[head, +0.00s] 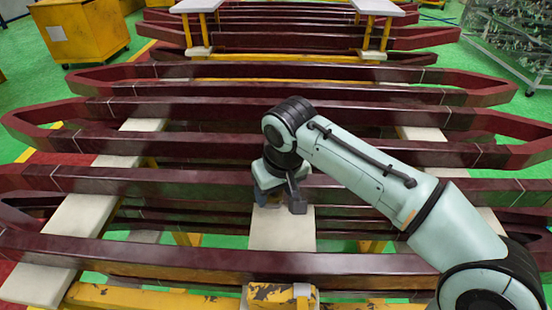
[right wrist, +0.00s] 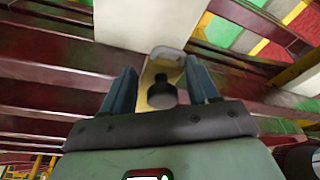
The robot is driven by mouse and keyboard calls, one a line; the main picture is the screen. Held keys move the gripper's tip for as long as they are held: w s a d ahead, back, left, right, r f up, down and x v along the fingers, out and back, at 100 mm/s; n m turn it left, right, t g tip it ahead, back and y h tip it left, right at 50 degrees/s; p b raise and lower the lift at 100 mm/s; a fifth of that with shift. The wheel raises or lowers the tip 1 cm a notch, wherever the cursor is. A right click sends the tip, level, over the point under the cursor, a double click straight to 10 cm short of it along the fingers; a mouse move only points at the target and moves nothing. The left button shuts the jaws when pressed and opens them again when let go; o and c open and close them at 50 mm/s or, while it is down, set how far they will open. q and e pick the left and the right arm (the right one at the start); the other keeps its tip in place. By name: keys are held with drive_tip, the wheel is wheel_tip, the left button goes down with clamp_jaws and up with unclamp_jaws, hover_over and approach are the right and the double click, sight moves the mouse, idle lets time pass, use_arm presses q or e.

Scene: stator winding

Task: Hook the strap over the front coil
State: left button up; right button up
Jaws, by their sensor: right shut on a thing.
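My right gripper (head: 279,196) points down over the middle of the coil rack, behind the front coil. In the right wrist view, its two blue fingers (right wrist: 161,88) stand on either side of a tan strip with a black round knob, which I take for the strap (right wrist: 150,72). The strip's far end is a pale rounded piece. The gripper is shut on it; in the head view the strap is mostly hidden by the gripper. The front coil (head: 190,262) is a long dark red bar across the near side, apart from the gripper. My left gripper is not in view.
Several more dark red coils (head: 270,106) lie in rows behind. Pale support boards (head: 284,232) run beneath them. A yellow frame (head: 130,298) with a worn block (head: 270,294) stands in front. A yellow cabinet (head: 85,32) is at back left, a rack (head: 515,35) at back right.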

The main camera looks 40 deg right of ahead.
drive_tip(key=s+a+b, duration=0.2)
drive_tip(key=s+a, duration=0.4)
drive_tip(key=shift+s+r, duration=0.15)
drive_tip(key=shift+r, duration=0.1)
idle(0.6)
drive_tip(key=shift+s+a, duration=0.1)
drive_tip(key=shift+a, duration=0.05)
drive_tip(key=shift+s+a+b, duration=0.25)
drive_tip(key=shift+s+a, duration=1)
drive_tip(key=shift+s, duration=0.25)
drive_tip(key=shift+s+a+b, duration=0.25)
drive_tip(key=shift+s+a, duration=0.95)
drive_tip(key=shift+s, duration=0.25)
drive_tip(key=o, duration=1.3)
drive_tip(key=shift+w+a+f, duration=0.1)
drive_tip(key=shift+w+a, duration=0.05)
drive_tip(key=shift+w, duration=0.05)
drive_tip(key=shift+o, duration=0.2)
drive_tip(key=shift+s, duration=0.1)
drive_tip(key=shift+d, duration=0.2)
